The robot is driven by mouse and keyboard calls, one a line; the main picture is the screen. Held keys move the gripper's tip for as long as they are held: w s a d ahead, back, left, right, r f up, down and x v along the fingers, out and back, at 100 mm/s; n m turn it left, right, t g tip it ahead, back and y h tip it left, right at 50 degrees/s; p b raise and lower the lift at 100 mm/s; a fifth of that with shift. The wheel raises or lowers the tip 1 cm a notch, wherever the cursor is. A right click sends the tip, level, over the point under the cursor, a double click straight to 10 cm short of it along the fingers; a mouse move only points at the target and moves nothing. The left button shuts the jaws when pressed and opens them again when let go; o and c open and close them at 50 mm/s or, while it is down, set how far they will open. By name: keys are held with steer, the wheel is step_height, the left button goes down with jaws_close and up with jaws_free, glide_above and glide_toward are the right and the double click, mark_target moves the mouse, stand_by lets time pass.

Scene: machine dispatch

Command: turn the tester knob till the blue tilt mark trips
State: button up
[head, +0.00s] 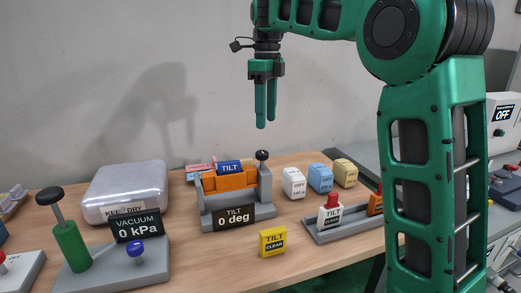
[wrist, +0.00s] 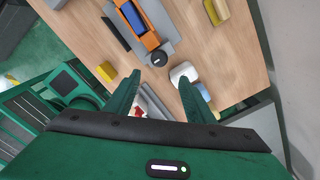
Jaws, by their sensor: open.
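In the wrist view the knob lies just beyond the fingertips (wrist: 160,82).
White (head: 293,183), blue (head: 320,178) and yellow (head: 346,173) blocks stand right of the tester. A yellow TILT CLEAR block (head: 273,241) is in front. A grey rack (head: 331,232) holds a white-and-red TILT piece. A vacuum tester (head: 118,262) and silver case (head: 125,190) stand left.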

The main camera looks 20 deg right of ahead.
mark_target(262, 152)
steer(key=shift+m, duration=0.3)
steer(key=f, duration=0.7)
steer(key=a+f, duration=0.1)
steer(key=f, duration=0.2)
steer(key=shift+w+f, duration=0.25)
steer(key=shift+w, duration=0.05)
steer(key=c, duration=1.1)
steer(key=shift+o, duration=0.2)
